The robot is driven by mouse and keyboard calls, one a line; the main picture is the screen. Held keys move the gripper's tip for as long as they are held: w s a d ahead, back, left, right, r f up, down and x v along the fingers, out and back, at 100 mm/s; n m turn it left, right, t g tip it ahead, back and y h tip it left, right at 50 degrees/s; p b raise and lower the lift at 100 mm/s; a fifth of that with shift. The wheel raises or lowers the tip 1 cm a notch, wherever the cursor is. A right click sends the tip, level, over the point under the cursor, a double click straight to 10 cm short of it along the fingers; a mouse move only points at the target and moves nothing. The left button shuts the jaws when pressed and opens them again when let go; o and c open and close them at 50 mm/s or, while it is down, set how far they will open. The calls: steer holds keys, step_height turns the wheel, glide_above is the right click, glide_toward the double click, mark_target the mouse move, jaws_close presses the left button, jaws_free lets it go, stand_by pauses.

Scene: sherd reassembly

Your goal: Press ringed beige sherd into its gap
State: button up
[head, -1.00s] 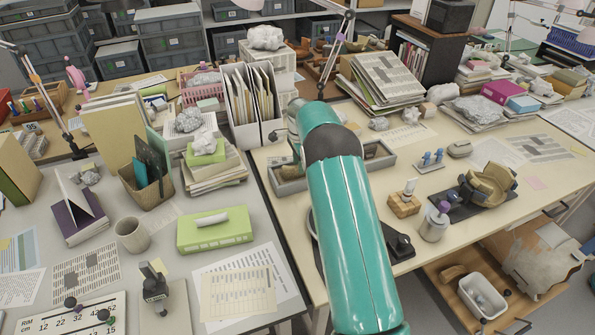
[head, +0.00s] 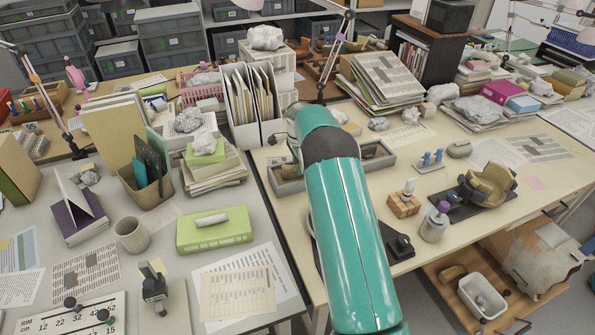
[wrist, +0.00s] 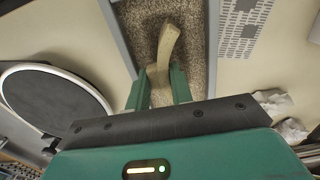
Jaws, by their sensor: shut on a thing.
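A curved beige sherd (wrist: 168,48) stands between the fingertips of my gripper (wrist: 159,82) in the wrist view. My gripper is shut on it, over a grey tray (wrist: 118,35) with a speckled, sand-like bed. I cannot make out a ring mark on the sherd. In the head view my teal arm hides my gripper and the sherd, and covers the middle of the same tray (head: 290,186). A partly built beige vessel (head: 492,184) sits on a dark stand at the right of the table. Its gap cannot be told clearly at this size.
A wooden block (head: 404,205) and a jar with a purple knob (head: 434,226) stand between the tray and the vessel. A round black disc with a white rim (wrist: 50,95) lies left of the tray in the wrist view.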

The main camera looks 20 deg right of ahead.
steer(key=shift+r, duration=3.25)
steer(key=shift+s, duration=0.15)
